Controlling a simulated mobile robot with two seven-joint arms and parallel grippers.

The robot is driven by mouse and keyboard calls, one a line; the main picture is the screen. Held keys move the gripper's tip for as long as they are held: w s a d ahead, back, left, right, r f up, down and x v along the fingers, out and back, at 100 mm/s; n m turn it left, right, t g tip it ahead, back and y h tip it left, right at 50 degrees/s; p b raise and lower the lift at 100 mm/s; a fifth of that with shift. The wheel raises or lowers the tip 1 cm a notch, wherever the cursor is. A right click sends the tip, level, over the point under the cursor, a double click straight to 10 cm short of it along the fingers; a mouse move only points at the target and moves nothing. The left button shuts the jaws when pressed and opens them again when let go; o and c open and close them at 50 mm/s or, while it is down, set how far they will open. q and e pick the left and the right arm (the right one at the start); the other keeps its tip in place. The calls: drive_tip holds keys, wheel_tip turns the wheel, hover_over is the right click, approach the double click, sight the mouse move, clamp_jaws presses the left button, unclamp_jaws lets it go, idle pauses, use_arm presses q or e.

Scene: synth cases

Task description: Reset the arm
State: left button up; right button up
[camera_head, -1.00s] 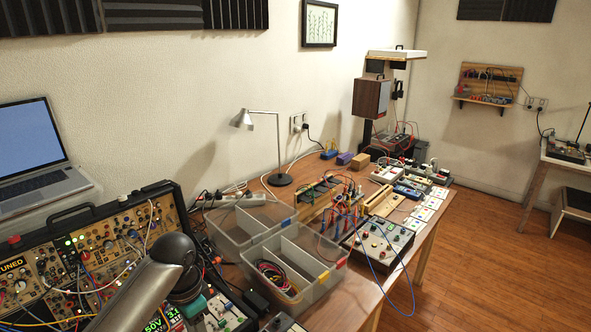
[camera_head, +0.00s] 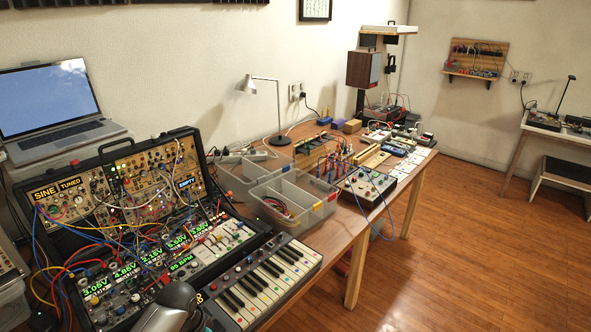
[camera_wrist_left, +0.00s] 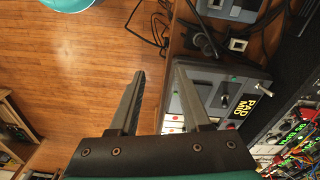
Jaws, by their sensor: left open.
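My left gripper (camera_wrist_left: 160,75) shows in the left wrist view, its two dark fingers apart with nothing between them. The left finger lies over the wood floor in the picture. The right finger overlaps a grey device marked "PAD MID" (camera_wrist_left: 258,107) at the table's edge; I cannot tell the height between them. In the head view a dark grey rounded part of my arm (camera_head: 170,305) shows at the bottom, in front of the synth case. No gripper shows in the head view, and my right gripper is in neither view.
A synth case (camera_head: 105,190) with many patch cables and a keyboard (camera_head: 265,285) stand close to my arm. Clear bins (camera_head: 318,222), a desk lamp (camera_head: 278,115) and a laptop (camera_head: 50,105) are farther back. Open floor (camera_head: 470,240) lies to the right.

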use_arm(q)
drive_tip(key=s+f+n+b, duration=0.1)
drive_tip(key=s+f+b, duration=0.1)
drive_tip(key=s+f, duration=0.7)
drive_tip(key=s+f+n+b, duration=0.25)
drive_tip(key=s+f, duration=0.35)
drive_tip(key=f, duration=0.7)
drive_tip(key=s+f+b, duration=0.1)
drive_tip(key=s+f, duration=0.3)
drive_tip(key=s, duration=0.3)
drive_tip(key=s+d+f+b, duration=0.1)
drive_tip(key=s+f, duration=0.3)
drive_tip(key=s, duration=0.4)
drive_tip(key=s+f+b, duration=0.2)
drive_tip(key=s+f, duration=0.2)
drive_tip(key=s, duration=0.4)
drive_tip(key=shift+s+d+f+t, duration=0.15)
drive_tip(key=shift+s+f+t, duration=0.05)
drive_tip(key=shift+f+t, duration=0.1)
use_arm(e)
wheel_tip(320, 180, down, 9)
drive_tip(key=shift+s+f, duration=0.15)
drive_tip(key=shift+s, duration=0.15)
drive_tip(key=shift+w, duration=0.1)
drive_tip(key=shift+a, duration=0.1)
